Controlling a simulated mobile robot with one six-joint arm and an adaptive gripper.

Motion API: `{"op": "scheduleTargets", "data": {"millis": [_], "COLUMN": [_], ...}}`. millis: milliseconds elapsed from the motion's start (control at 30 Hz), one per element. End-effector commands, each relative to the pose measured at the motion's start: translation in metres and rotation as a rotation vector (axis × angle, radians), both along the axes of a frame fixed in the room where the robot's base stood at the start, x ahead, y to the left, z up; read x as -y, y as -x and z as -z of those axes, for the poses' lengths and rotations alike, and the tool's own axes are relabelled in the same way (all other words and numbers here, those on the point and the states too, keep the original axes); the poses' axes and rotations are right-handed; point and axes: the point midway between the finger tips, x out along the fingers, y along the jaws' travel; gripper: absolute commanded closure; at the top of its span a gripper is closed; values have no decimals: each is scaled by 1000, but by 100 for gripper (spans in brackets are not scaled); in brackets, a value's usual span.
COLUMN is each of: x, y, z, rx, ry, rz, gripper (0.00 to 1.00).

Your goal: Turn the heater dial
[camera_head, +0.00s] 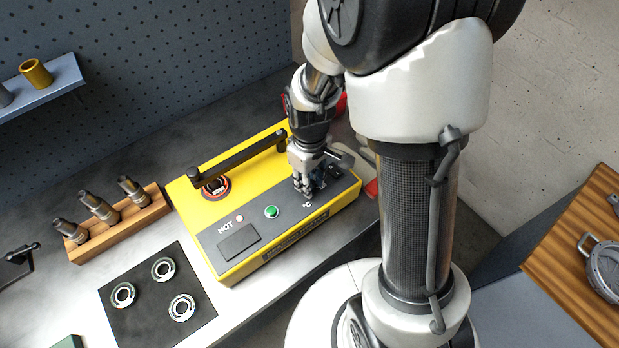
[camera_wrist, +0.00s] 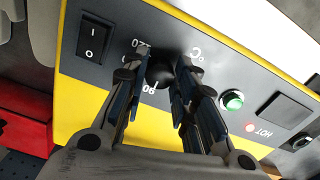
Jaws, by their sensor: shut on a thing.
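The heater (camera_head: 250,222) is a yellow box with a dark grey control panel, on the bench in the head view. Its black dial (camera_wrist: 160,73) shows in the wrist view between my fingertips, with temperature marks printed around it. My gripper (camera_head: 306,184) points down at the right part of the panel and is shut on the dial. It also shows in the wrist view (camera_wrist: 160,85), with one finger on each side of the dial. The fingers hide part of the scale, and I cannot read the dial's setting. In the head view my gripper hides the dial.
A rocker switch (camera_wrist: 95,38) and a green button (camera_wrist: 232,99) flank the dial. A red HOT light (camera_head: 239,218) is lit on the panel. A black bar (camera_head: 240,156) crosses the heater's top. A wooden tool rack (camera_head: 118,229) and a dark mat (camera_head: 143,300) with rings lie left.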

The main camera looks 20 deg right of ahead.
Motion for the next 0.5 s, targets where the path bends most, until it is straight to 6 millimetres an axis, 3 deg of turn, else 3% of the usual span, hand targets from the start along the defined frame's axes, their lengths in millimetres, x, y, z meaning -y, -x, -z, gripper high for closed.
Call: {"op": "scheduleTargets", "data": {"millis": [400, 433, 500], "x": [0, 0, 0], "y": [0, 0, 0], "z": [0, 0, 0], "rx": [0, 0, 0], "ry": [1, 1, 1], "rz": [-8, -8, -8], "gripper": [98, 72, 68]}}
